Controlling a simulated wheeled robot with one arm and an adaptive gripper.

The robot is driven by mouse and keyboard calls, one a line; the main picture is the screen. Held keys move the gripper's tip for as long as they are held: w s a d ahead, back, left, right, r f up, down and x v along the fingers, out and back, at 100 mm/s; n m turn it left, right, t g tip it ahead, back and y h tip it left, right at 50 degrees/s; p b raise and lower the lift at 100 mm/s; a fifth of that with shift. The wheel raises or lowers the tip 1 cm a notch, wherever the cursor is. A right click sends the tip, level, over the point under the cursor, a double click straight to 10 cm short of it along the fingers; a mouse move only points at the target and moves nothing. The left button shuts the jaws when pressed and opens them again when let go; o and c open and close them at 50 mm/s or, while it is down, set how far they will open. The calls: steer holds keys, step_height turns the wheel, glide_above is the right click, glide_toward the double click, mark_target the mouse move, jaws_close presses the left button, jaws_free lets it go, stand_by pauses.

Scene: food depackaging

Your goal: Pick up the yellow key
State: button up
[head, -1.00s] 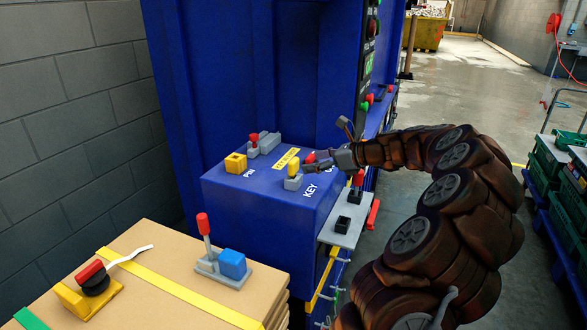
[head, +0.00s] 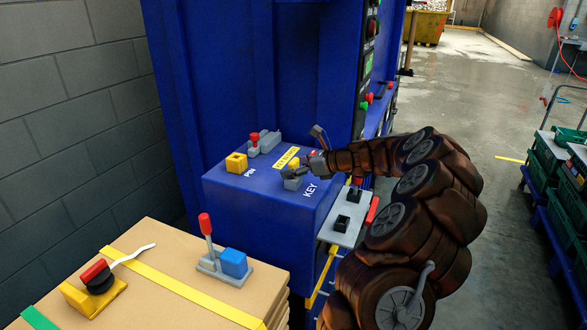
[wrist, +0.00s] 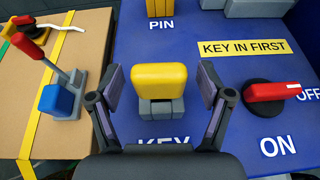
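The yellow key (wrist: 159,80) stands upright in a grey holder (wrist: 161,108) above the printed word KEY on the blue box (head: 240,196). In the head view the key (head: 294,163) is partly hidden by my gripper (head: 294,169). In the wrist view my gripper (wrist: 157,92) is open, with one finger on each side of the key. A gap shows between the key and each finger, so it is not gripped.
A red switch (wrist: 276,91) is right of the key, by ON and OFF. A yellow block (head: 236,163) sits at PIN. The cardboard stack (head: 150,290) at left carries a red-handled lever (head: 206,232) and a blue block (head: 233,263).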

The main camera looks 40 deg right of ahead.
steer(key=c, duration=1.2)
steer(key=shift+r, duration=0.1)
